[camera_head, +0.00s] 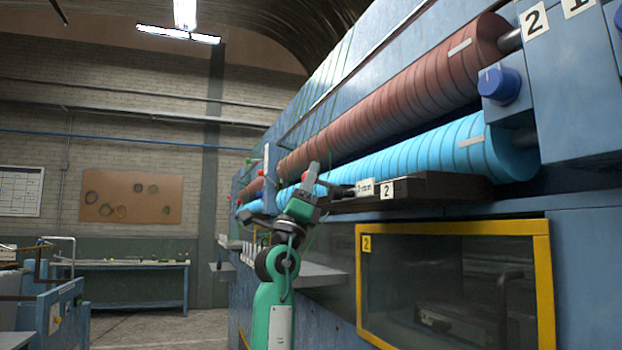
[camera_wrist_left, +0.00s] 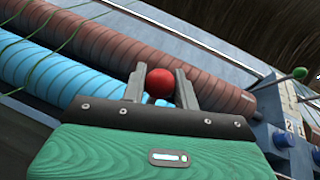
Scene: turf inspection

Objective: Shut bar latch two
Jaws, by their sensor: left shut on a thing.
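My left gripper (camera_head: 310,178) is at the machine's front, at the left end of a dark bar (camera_head: 445,188) that carries a "2" label. In the left wrist view, the two grey fingers of my left gripper (camera_wrist_left: 160,88) are closed on a red ball knob (camera_wrist_left: 160,82). What the knob is fixed to is hidden behind the gripper. I cannot tell from these views how the latch bar itself stands. My right gripper is in neither view.
A brown roll (camera_head: 400,95) and a blue roll (camera_head: 430,155) run along the machine above the dark bar. A yellow-framed window (camera_head: 455,228) marked "2" is below. A green-knobbed lever (camera_wrist_left: 299,74) shows in the wrist view. A blue bench (camera_head: 135,265) stands far left.

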